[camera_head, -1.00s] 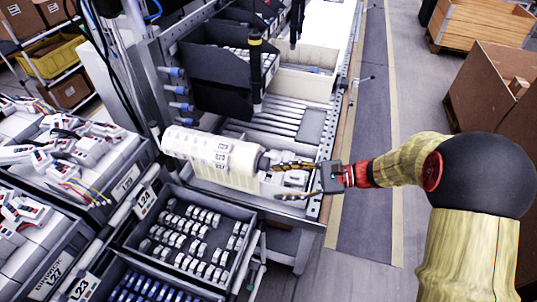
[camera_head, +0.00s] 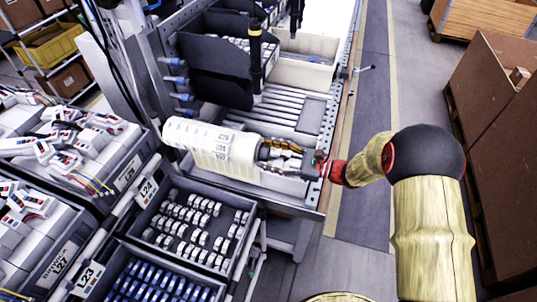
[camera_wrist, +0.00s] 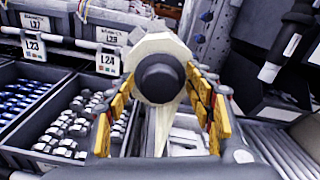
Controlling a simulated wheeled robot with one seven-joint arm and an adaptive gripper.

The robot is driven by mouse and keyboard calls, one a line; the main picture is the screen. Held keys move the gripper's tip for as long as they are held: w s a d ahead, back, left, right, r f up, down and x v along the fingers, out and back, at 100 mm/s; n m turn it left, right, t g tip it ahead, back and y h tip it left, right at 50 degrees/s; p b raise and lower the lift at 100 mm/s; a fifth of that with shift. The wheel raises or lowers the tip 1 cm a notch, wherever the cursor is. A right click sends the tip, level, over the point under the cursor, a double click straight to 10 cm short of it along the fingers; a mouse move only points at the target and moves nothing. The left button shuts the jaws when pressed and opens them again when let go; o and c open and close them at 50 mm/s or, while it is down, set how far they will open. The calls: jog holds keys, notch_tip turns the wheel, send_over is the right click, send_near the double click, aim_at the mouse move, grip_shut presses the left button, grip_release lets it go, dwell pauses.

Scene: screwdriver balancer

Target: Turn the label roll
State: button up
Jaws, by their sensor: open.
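The label roll (camera_head: 212,146) is a white cylinder with printed labels, lying roughly level above the workbench. In the wrist view its end (camera_wrist: 180,48) faces me, with a dark round hub (camera_wrist: 160,78) at the centre. A strip of label hangs below it. My gripper (camera_head: 280,152) is at the right end of the roll. In the wrist view its yellow fingers (camera_wrist: 160,108) are spread, one on each side of the hub. I cannot tell whether the fingers touch the roll.
A grey bin of small white parts (camera_head: 195,232) stands below the roll, with a bin of blue parts (camera_head: 160,285) in front. A black screwdriver (camera_head: 256,58) hangs behind the roll. Rollers (camera_head: 275,112) lie behind it.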

jog(key=shift+a, duration=0.1)
jog(key=shift+c, duration=1.2)
jog(key=c, duration=0.9)
